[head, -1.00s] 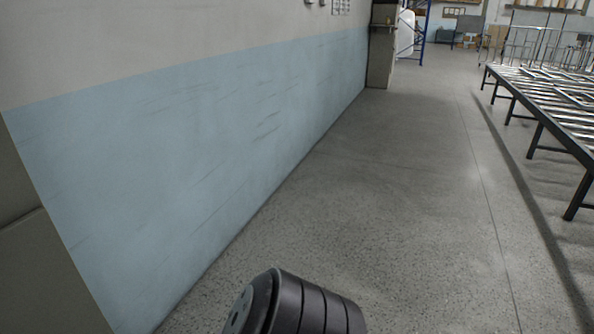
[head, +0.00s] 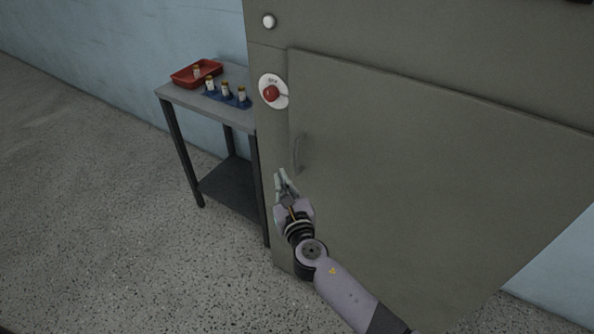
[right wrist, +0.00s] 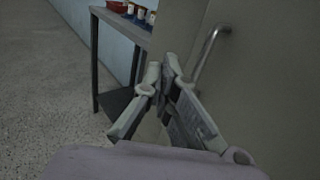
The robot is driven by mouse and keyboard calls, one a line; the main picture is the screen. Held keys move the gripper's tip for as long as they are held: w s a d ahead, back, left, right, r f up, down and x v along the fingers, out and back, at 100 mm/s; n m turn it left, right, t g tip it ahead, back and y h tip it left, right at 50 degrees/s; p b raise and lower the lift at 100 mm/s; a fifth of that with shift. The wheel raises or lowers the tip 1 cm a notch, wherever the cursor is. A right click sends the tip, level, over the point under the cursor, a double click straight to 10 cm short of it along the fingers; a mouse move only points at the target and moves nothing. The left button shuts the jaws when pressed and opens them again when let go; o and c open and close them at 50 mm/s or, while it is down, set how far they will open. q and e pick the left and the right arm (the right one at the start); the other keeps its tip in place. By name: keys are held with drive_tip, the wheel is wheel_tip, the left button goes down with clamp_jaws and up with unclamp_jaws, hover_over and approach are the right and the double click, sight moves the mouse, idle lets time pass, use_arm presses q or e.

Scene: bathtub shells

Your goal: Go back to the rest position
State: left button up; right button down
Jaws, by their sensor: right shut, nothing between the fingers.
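My right gripper (head: 281,174) is in front of the left part of a grey-green cabinet (head: 430,180), just below and left of its door handle (head: 299,153). Its fingers are shut with nothing between them. In the right wrist view the shut gripper (right wrist: 158,72) points toward the cabinet's edge, and the metal handle (right wrist: 207,55) stands just to the right of the fingers. I cannot tell whether they touch. The cabinet door looks closed. My left gripper is not in view.
A red button (head: 271,93) sits on the cabinet front. A small grey table (head: 175,92) left of the cabinet holds a red tray (head: 183,80) and several small bottles (head: 226,89), some in a blue holder. Open speckled floor (head: 90,200) lies at the left.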

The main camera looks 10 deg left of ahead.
drive_tip(key=s, duration=0.6)
drive_tip(key=s+d+f+m+g+h, duration=0.25)
drive_tip(key=d+f+m, duration=0.35)
drive_tip(key=f, duration=0.5)
drive_tip(key=s+d+f+m+g+h, duration=0.25)
drive_tip(key=d+f+m, duration=0.4)
drive_tip(key=f, duration=0.55)
drive_tip(key=s+d+f+m+g+h, duration=0.25)
drive_tip(key=d+f+m, duration=0.4)
drive_tip(key=f, duration=0.45)
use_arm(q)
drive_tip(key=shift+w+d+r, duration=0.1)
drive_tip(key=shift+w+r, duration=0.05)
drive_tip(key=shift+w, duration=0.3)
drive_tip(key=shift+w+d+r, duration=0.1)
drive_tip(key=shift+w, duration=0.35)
use_arm(e)
drive_tip(key=s+d+f+m+g, duration=0.2)
drive_tip(key=s+d+f+m, duration=0.4)
drive_tip(key=s, duration=0.6)
drive_tip(key=s+d+f+m+g+h, duration=0.1)
drive_tip(key=s+d+f+m, duration=0.5)
drive_tip(key=s, duration=0.7)
drive_tip(key=s+d+f+m+g, duration=0.3)
drive_tip(key=s+d+f+m, duration=0.3)
drive_tip(key=s, duration=0.7)
drive_tip(key=d+m, duration=0.2)
drive_tip(key=d, duration=0.2)
drive_tip(key=shift+f+m+g+h, duration=0.3)
drive_tip(key=shift+g+h, duration=0.05)
